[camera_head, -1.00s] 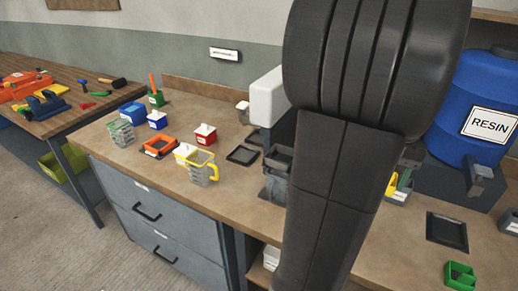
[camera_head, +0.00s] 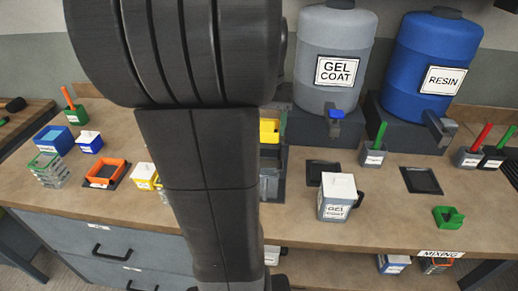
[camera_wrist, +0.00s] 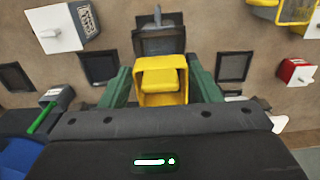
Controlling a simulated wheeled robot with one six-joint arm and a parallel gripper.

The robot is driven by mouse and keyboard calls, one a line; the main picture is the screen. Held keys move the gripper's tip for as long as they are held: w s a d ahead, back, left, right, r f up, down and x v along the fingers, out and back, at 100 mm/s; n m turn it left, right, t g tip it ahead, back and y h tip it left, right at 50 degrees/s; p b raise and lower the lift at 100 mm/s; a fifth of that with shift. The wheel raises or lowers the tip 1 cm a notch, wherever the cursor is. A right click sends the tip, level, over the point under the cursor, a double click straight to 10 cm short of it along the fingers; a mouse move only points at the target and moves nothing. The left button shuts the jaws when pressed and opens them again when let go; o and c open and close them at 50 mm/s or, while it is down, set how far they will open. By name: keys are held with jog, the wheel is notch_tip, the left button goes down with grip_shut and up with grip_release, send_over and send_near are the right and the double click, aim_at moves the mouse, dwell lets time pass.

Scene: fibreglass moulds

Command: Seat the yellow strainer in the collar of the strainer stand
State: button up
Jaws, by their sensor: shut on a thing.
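The yellow strainer (camera_wrist: 163,82) is between the green fingers of my gripper (camera_wrist: 162,76) in the wrist view, and the gripper is shut on it. In the head view a part of the yellow strainer (camera_head: 269,130) shows just right of my arm, which hides the gripper. The grey strainer stand (camera_wrist: 160,42) is directly beyond the strainer in the wrist view. In the head view the dark stand (camera_head: 270,183) shows below the strainer, partly behind my arm. I cannot tell whether the strainer touches the collar.
The gel coat pitcher (camera_head: 336,205) stands right of the stand. Gel coat (camera_head: 337,50) and resin (camera_head: 432,65) drums are behind. An orange frame (camera_head: 106,172) and small pots are at left. A green tray (camera_head: 447,217) is at right.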

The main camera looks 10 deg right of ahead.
notch_tip(320, 180, down, 7)
jog(key=shift+f, duration=0.15)
dwell(0.4)
jog(key=shift+f, duration=0.2)
jog(key=o, duration=1)
jog(key=shift+c, duration=0.2)
jog(key=shift+r, duration=0.1)
notch_tip(320, 180, up, 12)
jog(key=shift+r, duration=0.15)
